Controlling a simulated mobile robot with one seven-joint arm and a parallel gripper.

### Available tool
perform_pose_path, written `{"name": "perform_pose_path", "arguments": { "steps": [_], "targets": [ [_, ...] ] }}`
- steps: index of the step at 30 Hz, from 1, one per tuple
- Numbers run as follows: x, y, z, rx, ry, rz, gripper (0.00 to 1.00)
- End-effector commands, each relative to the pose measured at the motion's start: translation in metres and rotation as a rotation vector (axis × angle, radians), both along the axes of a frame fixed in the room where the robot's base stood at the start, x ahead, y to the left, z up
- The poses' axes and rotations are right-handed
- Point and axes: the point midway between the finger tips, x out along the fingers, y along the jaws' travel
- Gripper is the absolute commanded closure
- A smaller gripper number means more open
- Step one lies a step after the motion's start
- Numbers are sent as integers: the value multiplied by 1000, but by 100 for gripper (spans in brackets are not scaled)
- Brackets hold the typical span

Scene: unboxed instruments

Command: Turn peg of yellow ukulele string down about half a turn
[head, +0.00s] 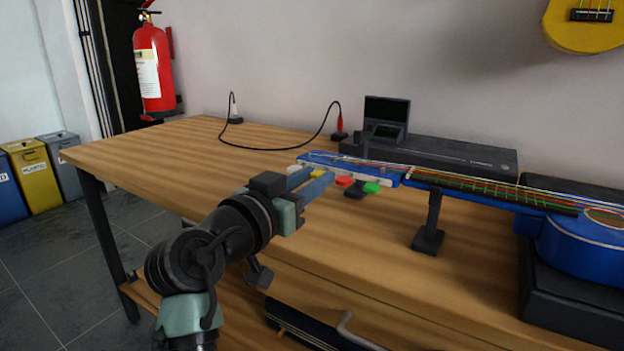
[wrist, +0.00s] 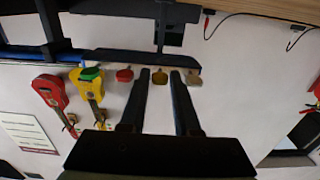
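The blue ukulele (head: 585,245) lies with its body at the right and its neck propped on a stand. Its headstock (head: 330,162) points left and also shows as a dark bar in the wrist view (wrist: 110,58). The yellow peg (wrist: 159,78) sticks out between the red peg (wrist: 124,75) and a pale peg (wrist: 194,77). My gripper (head: 312,181) is open. Its fingers (wrist: 160,76) stand on either side of the yellow peg, with a gap visible on both sides. In the head view the fingers partly cover the yellow peg (head: 317,174).
The green peg (head: 371,188) is just right of the red one. A black neck stand (head: 430,225) stands on the wooden bench (head: 200,150). A dark case with a small screen (head: 387,112) lies behind the headstock. Clip cables (head: 280,148) lie at the back left.

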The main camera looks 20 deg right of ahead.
Motion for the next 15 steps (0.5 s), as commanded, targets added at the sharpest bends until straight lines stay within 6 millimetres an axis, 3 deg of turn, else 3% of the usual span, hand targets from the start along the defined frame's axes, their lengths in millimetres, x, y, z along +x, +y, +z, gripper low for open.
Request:
{"name": "perform_pose_path", "arguments": {
  "steps": [10, 15],
  "targets": [
    [-1, 1, 0, -1, 1, 0, 61],
    [-11, 16, 2, -3, 2, 2, 61]
  ]
}}
